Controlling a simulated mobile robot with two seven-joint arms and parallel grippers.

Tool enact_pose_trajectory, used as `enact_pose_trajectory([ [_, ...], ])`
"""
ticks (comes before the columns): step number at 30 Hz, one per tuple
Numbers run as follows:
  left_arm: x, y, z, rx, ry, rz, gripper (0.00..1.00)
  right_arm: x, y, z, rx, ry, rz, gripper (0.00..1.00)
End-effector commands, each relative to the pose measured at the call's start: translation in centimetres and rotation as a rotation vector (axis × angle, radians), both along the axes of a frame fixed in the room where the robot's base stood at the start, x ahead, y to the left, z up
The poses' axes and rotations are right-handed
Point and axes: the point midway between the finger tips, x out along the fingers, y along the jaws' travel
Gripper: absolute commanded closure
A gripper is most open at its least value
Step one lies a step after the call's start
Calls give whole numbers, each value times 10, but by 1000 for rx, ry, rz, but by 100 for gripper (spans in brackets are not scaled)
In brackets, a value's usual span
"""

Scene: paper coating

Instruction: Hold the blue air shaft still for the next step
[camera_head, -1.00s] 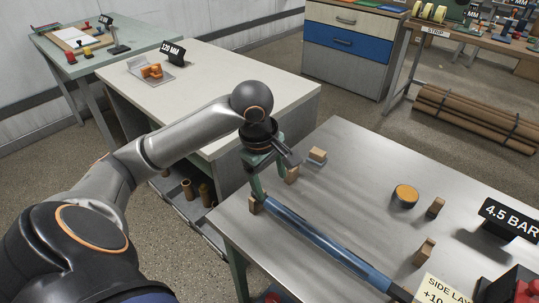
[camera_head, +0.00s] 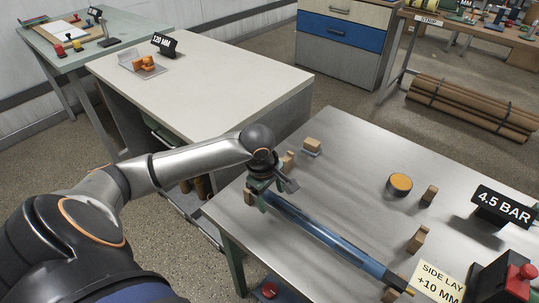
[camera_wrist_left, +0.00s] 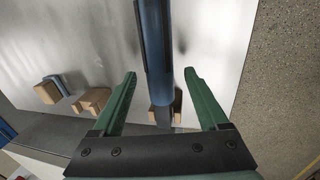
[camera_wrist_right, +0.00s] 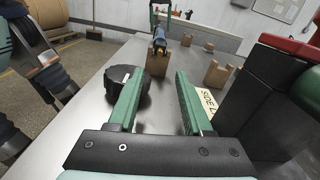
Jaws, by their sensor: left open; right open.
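The blue air shaft (camera_head: 325,237) lies lengthwise on wooden rests on the grey metal table (camera_head: 335,165). My left gripper (camera_head: 262,195) is low over the shaft's far-left end. In the left wrist view the shaft (camera_wrist_left: 154,45) runs between the two open green fingers, with gaps on both sides. Contact cannot be told. My right gripper (camera_wrist_right: 158,73) is open and empty in the right wrist view. The shaft shows there nearly end-on (camera_wrist_right: 159,40), beyond the fingertips, on a wooden rest (camera_wrist_right: 157,63). The right gripper is out of the head view.
Wooden blocks (camera_head: 418,238) and an orange-topped round piece (camera_head: 400,184) stand right of the shaft. A black knob (camera_wrist_right: 118,84) is close to the right gripper's left finger. A "4.5 BAR" sign (camera_head: 503,206) and a red button (camera_head: 528,271) are at right.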

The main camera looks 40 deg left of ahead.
Motion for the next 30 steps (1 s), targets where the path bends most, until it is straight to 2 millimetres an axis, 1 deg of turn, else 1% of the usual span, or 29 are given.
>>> enact_pose_trajectory([
  [7,0,0,-1,0,1,0,23,0,0,0,0,0,0,50],
  [8,0,0,-1,0,1,0,26,0,0,0,0,0,0,50],
  [27,0,0,-1,0,1,0,98,0,0,0,0,0,0,50],
  [28,0,0,-1,0,1,0,100,0,0,0,0,0,0,50],
  [30,0,0,-1,1,1,0,100,0,0,0,0,0,0,50],
])
